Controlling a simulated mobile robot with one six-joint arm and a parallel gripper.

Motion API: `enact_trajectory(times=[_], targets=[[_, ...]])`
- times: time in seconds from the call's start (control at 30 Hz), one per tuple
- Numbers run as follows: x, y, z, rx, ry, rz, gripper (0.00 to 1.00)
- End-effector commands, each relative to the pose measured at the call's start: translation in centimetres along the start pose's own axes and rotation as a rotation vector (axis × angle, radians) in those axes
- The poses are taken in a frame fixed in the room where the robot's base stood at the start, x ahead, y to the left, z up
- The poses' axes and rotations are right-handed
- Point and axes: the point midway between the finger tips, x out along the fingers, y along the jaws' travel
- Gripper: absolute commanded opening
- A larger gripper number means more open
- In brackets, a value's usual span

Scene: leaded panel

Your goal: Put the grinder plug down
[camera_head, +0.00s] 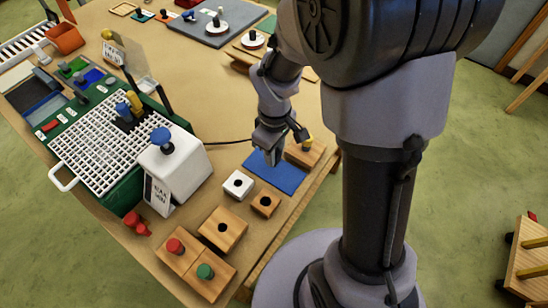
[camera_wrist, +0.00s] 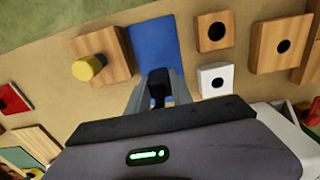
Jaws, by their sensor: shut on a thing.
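My gripper (camera_head: 268,156) is low over the blue mat (camera_head: 281,178) near the table's right edge. In the wrist view my gripper (camera_wrist: 160,88) is shut on a small dark plug (camera_wrist: 158,82), with the blue mat (camera_wrist: 155,45) behind it. A black cord (camera_head: 228,143) runs from the grinder side towards my gripper. The green grinder (camera_head: 110,190) with its white grid top stands to the left. Whether the plug touches the mat I cannot tell. In the head view the fingers mostly hide the plug.
A wooden block with a yellow knob (camera_head: 305,152) is close beside the mat. A white holed block (camera_head: 238,185) and a small wooden holed block (camera_head: 265,203) stand in front. A white box with a blue knob (camera_head: 178,170) is to the left.

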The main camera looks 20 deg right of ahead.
Motion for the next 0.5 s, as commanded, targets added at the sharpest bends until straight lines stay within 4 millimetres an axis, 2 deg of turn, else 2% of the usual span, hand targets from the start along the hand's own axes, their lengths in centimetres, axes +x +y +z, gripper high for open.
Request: enact_trajectory(times=[0.03, 0.1, 0.4, 0.43, 0.5], targets=[[1.77, -0.07, 0.04, -0.001, -0.002, -0.002, 0.0], [2.44, -0.07, 0.01, -0.001, -0.001, -0.001, 0.0], [2.47, -0.07, -0.05, -0.001, 0.0, 0.0, 0.0], [2.49, -0.07, -0.05, -0.001, 0.0, 0.0, 0.29], [2.39, -0.07, -0.05, -0.001, 0.0, 0.0, 0.42]])
